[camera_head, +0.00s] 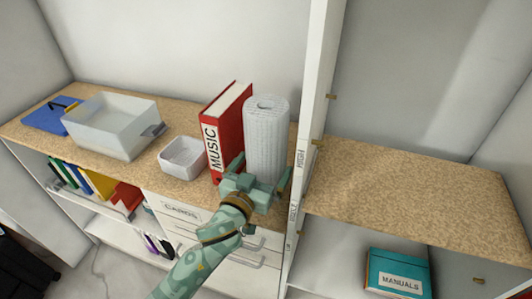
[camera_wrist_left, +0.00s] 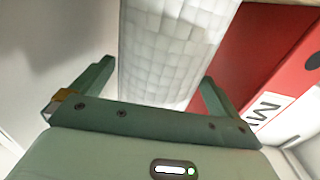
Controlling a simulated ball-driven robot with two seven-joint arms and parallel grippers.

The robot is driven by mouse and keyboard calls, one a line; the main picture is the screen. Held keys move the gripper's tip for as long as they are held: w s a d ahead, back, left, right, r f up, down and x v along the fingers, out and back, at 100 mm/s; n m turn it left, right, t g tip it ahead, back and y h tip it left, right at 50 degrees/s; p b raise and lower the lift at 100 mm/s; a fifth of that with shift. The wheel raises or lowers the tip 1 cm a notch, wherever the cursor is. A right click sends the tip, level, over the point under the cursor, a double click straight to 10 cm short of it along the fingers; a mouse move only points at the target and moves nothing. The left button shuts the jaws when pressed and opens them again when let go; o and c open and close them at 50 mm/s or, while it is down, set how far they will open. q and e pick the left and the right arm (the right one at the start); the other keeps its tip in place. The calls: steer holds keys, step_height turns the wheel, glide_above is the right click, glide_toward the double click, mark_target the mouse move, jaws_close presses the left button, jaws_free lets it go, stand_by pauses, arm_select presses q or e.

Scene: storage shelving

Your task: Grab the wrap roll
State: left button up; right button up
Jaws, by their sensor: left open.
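The wrap roll (camera_head: 267,135) is a white, quilted-looking cylinder standing upright on the tan shelf top, between the red MUSIC binder and the white upright divider. It also fills the middle of the left wrist view (camera_wrist_left: 170,50). My left gripper (camera_head: 259,178) is open in front of the lower part of the roll. In the left wrist view its fingers (camera_wrist_left: 150,82) spread to either side of the roll, with a gap at the left finger; the right finger is close to the roll and binder. I cannot tell whether it touches. My right gripper does not show.
The red MUSIC binder (camera_head: 226,122) stands just left of the roll, and the white divider (camera_head: 317,115) is close on its right. A small white bin (camera_head: 183,158) and a translucent box (camera_head: 112,125) stand further left. The shelf top right of the divider (camera_head: 420,190) is bare.

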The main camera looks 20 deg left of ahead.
arm_select(q)
steer(key=shift+w+d, duration=0.2)
steer(key=shift+w, duration=0.8)
steer(key=c, duration=0.9)
steer(key=shift+o, duration=0.2)
